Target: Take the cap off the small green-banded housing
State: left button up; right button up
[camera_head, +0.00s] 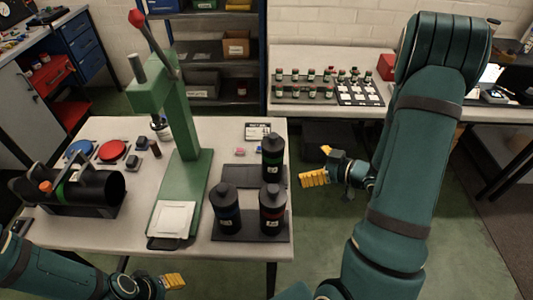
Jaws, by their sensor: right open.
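The small green-banded housing (272,163) is a dark upright cylinder on a dark plate at the right of the work table. Its black cap (271,142) sits on top. My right gripper (320,165) is to the right of the housing, off the table's right edge, apart from it. Its yellow fingers are spread and nothing is between them. My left gripper (172,282) is low at the bottom left, near the table's front edge. Its yellow fingertips overlap, so its opening is hidden.
Two similar capped cylinders, blue-banded (226,213) and red-banded (272,211), stand on a plate in front. A green lever press (185,150) stands left of them. A larger black cylinder (95,188) lies in a cradle at the left. A back table (290,60) holds small jars.

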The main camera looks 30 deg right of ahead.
aim_at(273, 157)
jog(key=shift+a+r+b+x, duration=0.15)
jog(key=shift+b+x, duration=0.15)
jog(key=shift+x, duration=1.95)
jog(key=shift+a+b+x, duration=0.15)
jog(key=shift+b+x, duration=0.1)
jog(key=shift+x, duration=2)
jog(key=shift+a+r+b+x, duration=0.15)
jog(key=shift+b+x, duration=0.15)
jog(key=shift+x, duration=2)
jog(key=shift+s+f, duration=0.1)
jog(key=c, duration=1.3)
